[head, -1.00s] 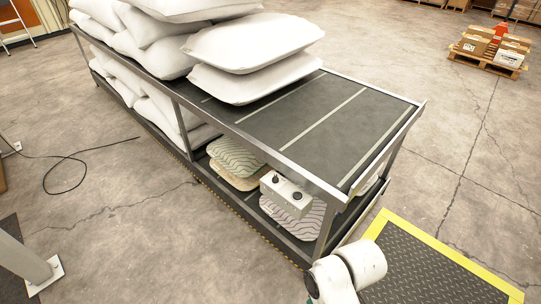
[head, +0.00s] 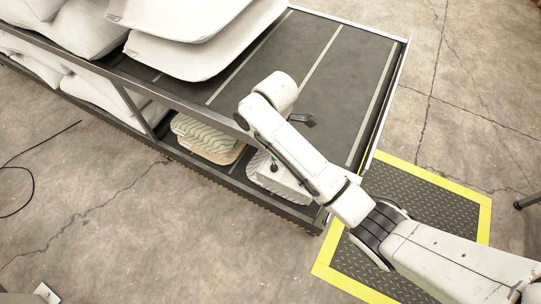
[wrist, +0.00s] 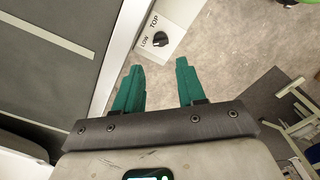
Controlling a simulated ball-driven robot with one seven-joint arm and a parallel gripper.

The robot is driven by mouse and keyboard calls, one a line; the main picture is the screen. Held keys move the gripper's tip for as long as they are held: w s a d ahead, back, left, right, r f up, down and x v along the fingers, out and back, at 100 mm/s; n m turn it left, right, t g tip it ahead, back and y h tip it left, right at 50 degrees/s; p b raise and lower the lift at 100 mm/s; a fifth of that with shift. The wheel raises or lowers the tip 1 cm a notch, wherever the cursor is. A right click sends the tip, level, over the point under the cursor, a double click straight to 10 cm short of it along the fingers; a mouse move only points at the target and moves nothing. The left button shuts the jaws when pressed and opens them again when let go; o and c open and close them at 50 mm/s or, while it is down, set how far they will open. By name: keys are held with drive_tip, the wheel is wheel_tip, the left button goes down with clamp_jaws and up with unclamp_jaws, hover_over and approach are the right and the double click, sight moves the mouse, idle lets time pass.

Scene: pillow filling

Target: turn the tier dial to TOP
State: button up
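The tier dial (wrist: 160,39) is a black round knob on a white box (wrist: 178,22). The labels LOW and TOP are printed beside it in the wrist view. I cannot tell which label its pointer faces. My gripper (wrist: 160,66) has two green fingers, spread apart with nothing between them. The fingertips are short of the dial in this picture, and I see no contact. In the head view the white box (head: 282,183) shows at the rack's front edge, partly covered by my arm. One dark knob shows on it. My fingers are not clear in that view.
A two-tier rack has a dark upper deck (head: 345,55) with a metal edge close to my arm. White pillows (head: 195,40) are stacked at its left. Patterned pillows (head: 208,137) lie on the lower tier. A yellow-edged mat (head: 425,205) lies on the floor.

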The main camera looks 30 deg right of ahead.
sight(274, 166)
wheel_tip(274, 166, down, 10)
drive_tip(key=shift+r, duration=0.1)
drive_tip(key=shift+c, duration=0.2)
drive_tip(key=shift+s, duration=0.1)
clamp_jaws()
idle(0.3)
